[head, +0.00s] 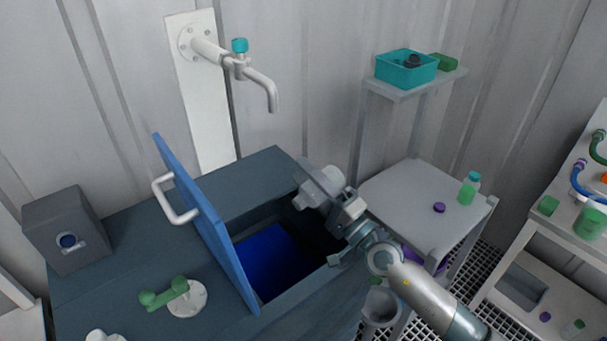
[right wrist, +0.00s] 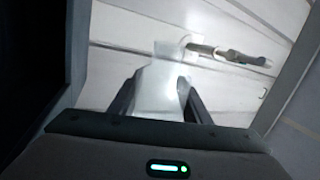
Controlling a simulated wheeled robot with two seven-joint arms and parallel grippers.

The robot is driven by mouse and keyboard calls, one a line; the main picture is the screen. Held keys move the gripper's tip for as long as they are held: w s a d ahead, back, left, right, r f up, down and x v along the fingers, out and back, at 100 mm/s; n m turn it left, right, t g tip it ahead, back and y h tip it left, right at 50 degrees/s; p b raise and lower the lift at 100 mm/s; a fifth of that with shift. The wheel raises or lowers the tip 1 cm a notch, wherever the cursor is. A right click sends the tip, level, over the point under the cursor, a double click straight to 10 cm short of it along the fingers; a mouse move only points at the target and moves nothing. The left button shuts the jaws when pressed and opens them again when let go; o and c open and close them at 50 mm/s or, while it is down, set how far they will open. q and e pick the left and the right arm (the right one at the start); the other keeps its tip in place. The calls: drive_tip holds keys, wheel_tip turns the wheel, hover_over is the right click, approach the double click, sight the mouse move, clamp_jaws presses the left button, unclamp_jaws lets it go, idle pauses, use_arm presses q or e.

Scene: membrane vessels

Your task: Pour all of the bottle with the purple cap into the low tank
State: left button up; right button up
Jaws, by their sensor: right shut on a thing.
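My right gripper (head: 335,208) is shut on a pale, translucent bottle (head: 318,184) without a cap. It holds the bottle tilted above the back right of the tank opening. In the right wrist view the bottle (right wrist: 158,88) sits between the two fingers. Its mouth is hard to make out, I see no stream, and I cannot tell how much is inside. The low tank (head: 258,178) is dark blue-grey, with its blue lid (head: 205,225) standing open and a deep blue inside. A loose purple cap (head: 439,208) lies on the grey side table. My left gripper is out of view.
A wall tap (head: 262,85) stands out behind the tank. A teal bin (head: 406,68) is on the high shelf. A grey box (head: 66,230) and a green-handled fitting (head: 186,298) sit on the tank top.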

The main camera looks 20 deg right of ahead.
drive_tip(key=f+m+h+p, duration=0.1)
drive_tip(key=m, duration=0.3)
drive_tip(key=d+f+m+h+p, duration=0.1)
drive_tip(key=m+h, duration=0.1)
drive_tip(key=m, duration=0.2)
drive_tip(key=w+d+f+m+t+h+p, duration=0.1)
drive_tip(key=m+h, duration=0.1)
drive_tip(key=m, duration=0.2)
drive_tip(key=shift+w+d+f, duration=0.1)
drive_tip(key=shift+d+f, duration=0.15)
drive_tip(key=shift+f, duration=0.15)
drive_tip(key=shift+p, duration=0.3)
drive_tip(key=r+m+h+p, duration=0.1)
drive_tip(key=m+p, duration=0.1)
drive_tip(key=p, duration=0.1)
drive_tip(key=a+r+m+h+p, duration=0.1)
drive_tip(key=m+p, duration=0.2)
drive_tip(key=s+a+r+m+g+p, duration=0.1)
drive_tip(key=m+p, duration=0.1)
drive_tip(key=p, duration=0.1)
drive_tip(key=shift+a+r+m+h, duration=0.1)
drive_tip(key=shift+r+m+h, duration=0.2)
drive_tip(key=shift+h, duration=0.1)
